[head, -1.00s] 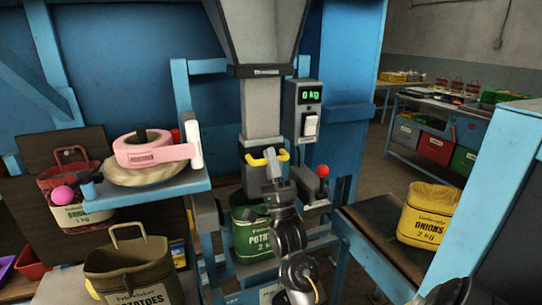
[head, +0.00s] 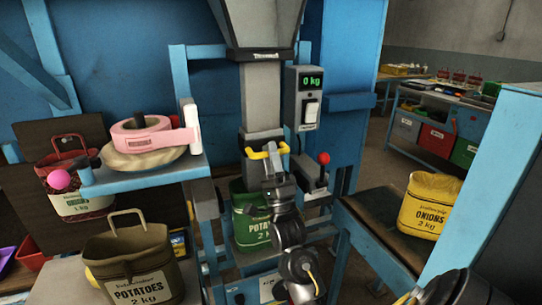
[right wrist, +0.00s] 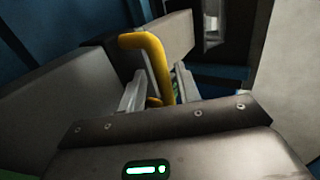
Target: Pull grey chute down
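The grey chute (head: 262,103) hangs under the hopper (head: 263,25), with a yellow handle (head: 257,154) on its lower front. My right gripper (head: 268,170) reaches up to the handle from the front. In the right wrist view the yellow handle (right wrist: 150,52) runs between my two fingers (right wrist: 159,92), which look closed on it, though the contact is partly hidden. A green potato sack (head: 246,225) stands open below the chute. My left gripper is not in view.
A scale display (head: 311,82) reads 0 kg. A red-knobbed lever (head: 323,159) stands right of the chute. A shelf with a pink tape roll (head: 141,135) and an olive potato sack (head: 135,265) are at left. A yellow onion sack (head: 430,205) sits at right.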

